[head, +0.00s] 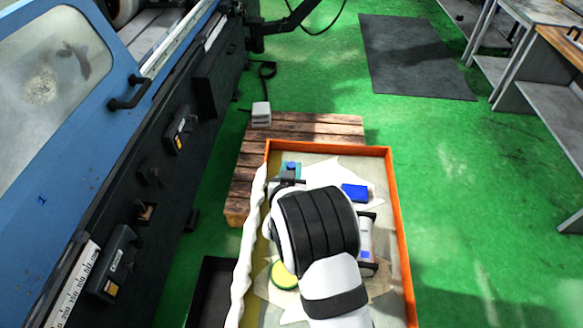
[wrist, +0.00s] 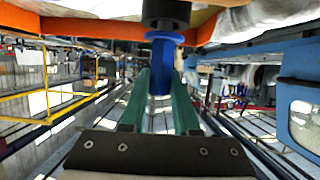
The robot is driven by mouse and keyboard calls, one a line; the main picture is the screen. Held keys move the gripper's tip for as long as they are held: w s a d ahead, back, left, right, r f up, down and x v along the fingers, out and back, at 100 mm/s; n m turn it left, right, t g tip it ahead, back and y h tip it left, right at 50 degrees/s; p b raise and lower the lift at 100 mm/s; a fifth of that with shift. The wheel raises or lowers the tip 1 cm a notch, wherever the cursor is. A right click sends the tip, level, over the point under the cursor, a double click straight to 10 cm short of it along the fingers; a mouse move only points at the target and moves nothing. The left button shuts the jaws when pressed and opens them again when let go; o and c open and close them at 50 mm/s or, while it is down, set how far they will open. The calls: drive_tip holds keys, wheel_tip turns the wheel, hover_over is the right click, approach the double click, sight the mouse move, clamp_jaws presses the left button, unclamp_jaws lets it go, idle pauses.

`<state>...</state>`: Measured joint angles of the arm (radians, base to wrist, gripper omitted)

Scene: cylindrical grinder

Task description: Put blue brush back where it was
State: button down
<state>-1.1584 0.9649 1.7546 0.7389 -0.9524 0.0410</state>
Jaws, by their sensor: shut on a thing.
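My gripper is shut on the blue brush, as the wrist view shows. Its two green fingers (wrist: 160,88) reach up to either side of the brush's blue body (wrist: 161,62). A black part (wrist: 166,13) shows beyond the blue, at the top edge of that view. In the head view my gripper (head: 290,170) shows as a small teal patch at the far left corner of the orange-rimmed tray (head: 396,215). My wrist and arm cover much of the tray, and the brush is hard to make out there. I cannot tell whether the brush touches anything.
A blue block (head: 355,192) lies on white material in the tray. A white box (head: 365,240) and a yellow-green round thing (head: 284,275) are partly behind my arm. The wooden pallet (head: 315,125) is under the tray. The blue grinder (head: 60,150) stands left.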

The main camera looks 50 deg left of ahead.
drive_tip(key=shift+f, duration=0.1)
drive_tip(key=shift+f, duration=0.35)
drive_tip(key=c, duration=0.7)
unclamp_jaws()
drive_tip(key=shift+o, duration=0.2)
